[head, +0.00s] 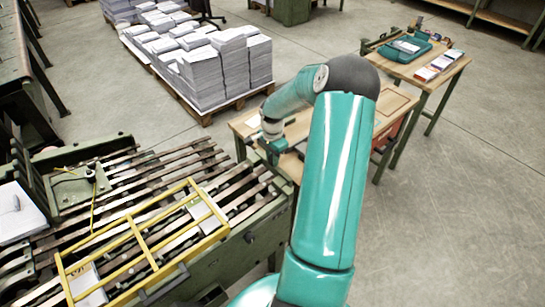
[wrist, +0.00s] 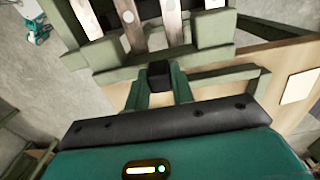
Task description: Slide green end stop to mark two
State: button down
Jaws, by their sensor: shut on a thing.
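In the wrist view, the green end stop (wrist: 112,76) is a dull green crosspiece with upright blocks, lying across the ends of the machine's slats. A small black knob (wrist: 159,72) stands at its middle. My gripper (wrist: 160,82) has its two green fingers on either side of this knob, shut on it. In the head view my gripper (head: 271,147) is small, at the machine's right end beside the wooden desk, and the stop is hard to make out there. Pale round dots (wrist: 128,17) show on the slats; I cannot read which is mark two.
A yellow frame (head: 133,229) lies over the slatted machine bed (head: 130,164). A wooden desk (head: 396,100) stands behind my arm. Paper stacks on a pallet (head: 206,118) are at the back. A second table (head: 410,70) with a teal tray is at back right. Concrete floor at right is clear.

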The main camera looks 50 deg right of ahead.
jog(key=a, duration=0.6)
jog(key=shift+w+a, duration=0.25)
jog(key=shift+w, duration=0.15)
jog(key=c, duration=1.3)
grip_release()
jog(key=shift+a+r, duration=0.1)
jog(key=shift+a, duration=0.05)
jog(key=shift+o, duration=0.5)
notch_tip(320, 180, up, 14)
